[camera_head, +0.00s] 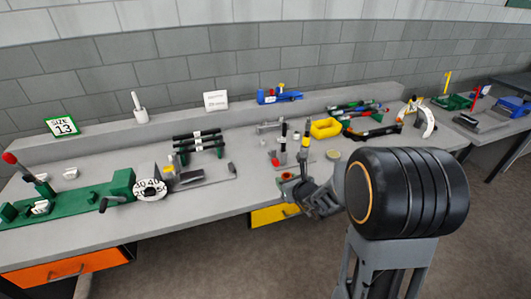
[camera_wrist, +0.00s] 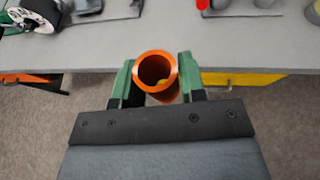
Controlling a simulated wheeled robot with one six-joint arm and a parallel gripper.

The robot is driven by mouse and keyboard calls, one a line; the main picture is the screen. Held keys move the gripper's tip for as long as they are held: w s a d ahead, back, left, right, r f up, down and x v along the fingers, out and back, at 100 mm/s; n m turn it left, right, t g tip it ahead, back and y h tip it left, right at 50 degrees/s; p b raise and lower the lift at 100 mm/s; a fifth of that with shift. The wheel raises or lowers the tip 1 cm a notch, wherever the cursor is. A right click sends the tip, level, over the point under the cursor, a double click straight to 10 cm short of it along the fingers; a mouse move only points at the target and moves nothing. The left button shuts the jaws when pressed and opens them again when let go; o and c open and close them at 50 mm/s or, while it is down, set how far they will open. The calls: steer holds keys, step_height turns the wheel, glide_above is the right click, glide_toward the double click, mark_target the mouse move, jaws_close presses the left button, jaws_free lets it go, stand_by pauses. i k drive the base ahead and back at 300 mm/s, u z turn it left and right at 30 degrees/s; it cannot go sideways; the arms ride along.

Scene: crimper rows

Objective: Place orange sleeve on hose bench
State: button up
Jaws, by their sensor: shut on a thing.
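The orange sleeve (camera_wrist: 157,73) is a short hollow tube, seen nearly end-on in the wrist view. My gripper (camera_wrist: 157,82) is shut on it, with one green finger on each side. A small yellow patch shows through its opening. The sleeve appears in front of the front edge of the grey bench (camera_wrist: 105,58), with floor behind it in the picture. In the head view my gripper (camera_head: 291,184) is at the front edge of the bench (camera_head: 232,196), where the sleeve is too small and partly hidden to make out clearly.
A green crimper with a numbered dial (camera_head: 150,189) stands at the bench's left. Dark hoses on a rack (camera_head: 198,142), a yellow bin (camera_head: 325,128) and small upright tools stand farther back. An orange drawer (camera_head: 68,268) and a yellow drawer (camera_head: 270,215) are below. The front strip left of my gripper is clear.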

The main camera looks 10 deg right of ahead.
mark_target(253, 148)
steer(key=z, duration=0.8)
steer(key=i, duration=0.9)
steer(key=u, duration=2.25)
